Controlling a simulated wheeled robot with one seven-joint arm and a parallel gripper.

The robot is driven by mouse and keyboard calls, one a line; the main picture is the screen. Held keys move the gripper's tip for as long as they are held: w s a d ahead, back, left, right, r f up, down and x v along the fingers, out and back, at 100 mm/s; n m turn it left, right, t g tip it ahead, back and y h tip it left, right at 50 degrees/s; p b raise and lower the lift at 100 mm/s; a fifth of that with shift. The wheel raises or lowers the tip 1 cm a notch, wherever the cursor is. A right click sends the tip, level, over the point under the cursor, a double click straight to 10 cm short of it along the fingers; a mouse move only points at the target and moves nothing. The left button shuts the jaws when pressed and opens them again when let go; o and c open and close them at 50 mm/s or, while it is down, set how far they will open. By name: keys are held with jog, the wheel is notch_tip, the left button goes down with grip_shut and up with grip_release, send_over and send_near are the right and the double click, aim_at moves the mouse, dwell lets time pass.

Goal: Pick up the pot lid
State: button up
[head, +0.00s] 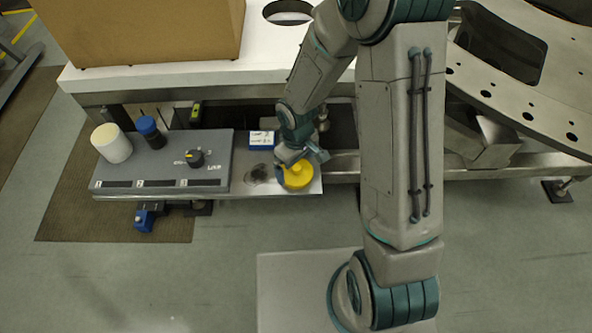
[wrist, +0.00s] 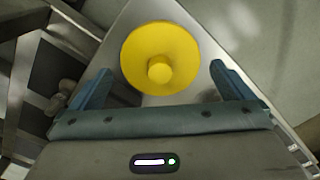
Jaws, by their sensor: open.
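The yellow pot lid (wrist: 160,45) is round with a small knob in its middle. In the wrist view it lies on a grey metal shelf, just ahead of my gripper (wrist: 160,85). The two blue-green fingers stand wide apart, one to each side of the lid's near part, with nothing between them held. In the head view the lid (head: 297,176) sits near the right end of the shelf, and my gripper (head: 303,158) is right above it, partly covering its far edge. I cannot tell whether the fingers touch the lid.
A grey panel (head: 215,160) with a black knob (head: 195,158) lies left on the shelf (head: 300,190). It carries a white cylinder (head: 111,143) and a blue-topped jar (head: 150,131). A blue-and-white box (head: 262,140) stands close left of my gripper. A cardboard box (head: 140,30) is on the white table behind.

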notch_tip(320, 180, down, 2)
jog(key=c, duration=0.7)
jog(key=shift+r, duration=0.1)
